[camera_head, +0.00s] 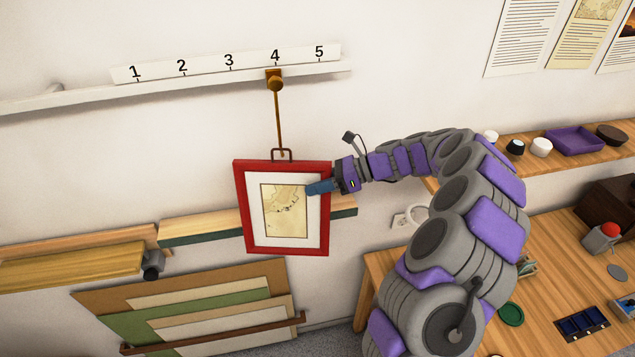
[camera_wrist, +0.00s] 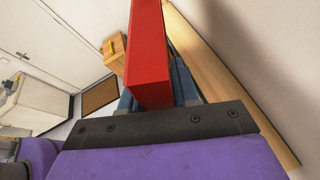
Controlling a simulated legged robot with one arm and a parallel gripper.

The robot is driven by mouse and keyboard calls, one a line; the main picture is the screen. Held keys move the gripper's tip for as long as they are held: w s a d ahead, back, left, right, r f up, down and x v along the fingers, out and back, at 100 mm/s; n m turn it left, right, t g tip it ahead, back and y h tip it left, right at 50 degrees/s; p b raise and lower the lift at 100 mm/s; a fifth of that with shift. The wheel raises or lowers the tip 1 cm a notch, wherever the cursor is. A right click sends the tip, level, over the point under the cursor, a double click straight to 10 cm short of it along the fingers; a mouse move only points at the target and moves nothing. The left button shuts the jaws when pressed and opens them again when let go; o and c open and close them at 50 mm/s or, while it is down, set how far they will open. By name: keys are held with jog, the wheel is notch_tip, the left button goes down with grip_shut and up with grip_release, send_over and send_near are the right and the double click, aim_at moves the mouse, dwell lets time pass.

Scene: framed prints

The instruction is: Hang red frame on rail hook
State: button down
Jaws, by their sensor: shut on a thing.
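The red frame (camera_head: 240,207) holds a map-like print with a white mat. It is upright near the wall, below the number 4 of the rail (camera_head: 200,88). A brown hook with a long rod (camera_head: 278,115) hangs from the rail at 4, and its lower end meets the dark handle-like loop (camera_head: 281,154) on the frame's top. I cannot tell whether the loop is caught on it. My gripper (camera_head: 318,188) is shut on the frame's right side. In the wrist view the red frame edge (camera_wrist: 149,60) lies between the blue fingers.
A wooden ledge (camera_head: 200,228) runs behind the frame. Flat boards (camera_head: 190,310) lean on the wall below. A wooden table (camera_head: 550,275) with small items and a shelf (camera_head: 560,160) with a purple tray (camera_head: 574,140) stand at right.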

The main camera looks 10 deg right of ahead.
dwell(0.4)
jog(key=c, duration=0.8)
grip_release()
jog(key=shift+o, duration=0.2)
jog(key=shift+d, duration=0.1)
